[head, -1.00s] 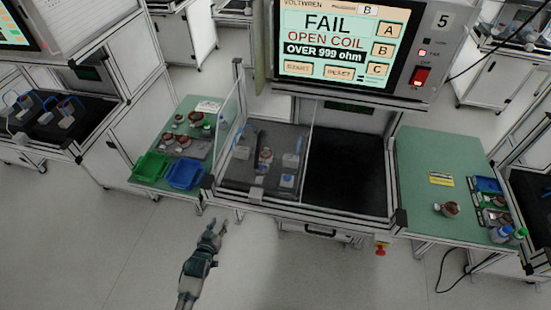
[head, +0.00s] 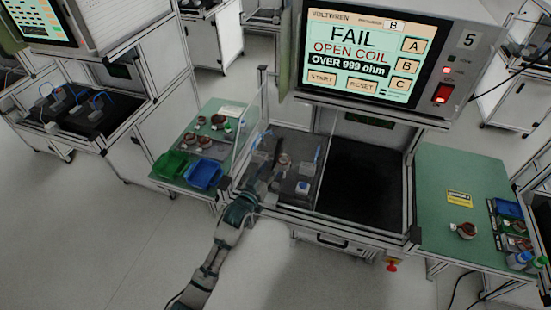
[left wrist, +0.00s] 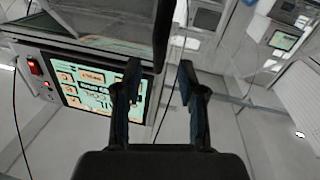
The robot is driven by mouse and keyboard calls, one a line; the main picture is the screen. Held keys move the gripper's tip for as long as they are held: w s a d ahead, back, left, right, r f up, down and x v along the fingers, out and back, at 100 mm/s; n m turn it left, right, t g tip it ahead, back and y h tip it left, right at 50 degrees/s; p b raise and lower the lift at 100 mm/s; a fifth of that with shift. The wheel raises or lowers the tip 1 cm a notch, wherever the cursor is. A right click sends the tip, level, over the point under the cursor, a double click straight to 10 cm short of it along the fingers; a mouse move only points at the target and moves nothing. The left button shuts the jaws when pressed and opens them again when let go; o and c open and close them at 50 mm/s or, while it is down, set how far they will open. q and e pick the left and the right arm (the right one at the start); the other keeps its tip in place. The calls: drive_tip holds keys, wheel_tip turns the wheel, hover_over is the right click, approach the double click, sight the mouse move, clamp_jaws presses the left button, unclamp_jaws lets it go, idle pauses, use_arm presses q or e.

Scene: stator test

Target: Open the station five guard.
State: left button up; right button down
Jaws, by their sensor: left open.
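The station five guard (head: 312,172) is a clear panel over the left half of the bench opening. Behind it the test fixture with a stator (head: 283,160) shows through; the right half stands open over a black mat. My left gripper (head: 264,180) is at the guard's lower front, overlapping where its grey handle block showed earlier, so the handle is hidden. In the left wrist view the fingers of my left gripper (left wrist: 159,82) are apart. A dark bar (left wrist: 163,30) comes down near the fingertips; I cannot tell whether they touch it. My right gripper is not in view.
The tester screen (head: 365,50) reads FAIL, OPEN COIL. A green side table with green and blue bins (head: 204,174) stands left of the station. A green table (head: 455,165) with a stator and bottles stands right. The floor in front is clear.

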sight(275, 159)
use_arm(q)
drive_tip(key=x, duration=0.4)
drive_tip(key=shift+w+d, duration=0.15)
drive_tip(key=shift+d, duration=0.15)
drive_tip(key=shift+w+d, duration=0.1)
drive_tip(key=shift+w, duration=0.25)
clamp_jaws()
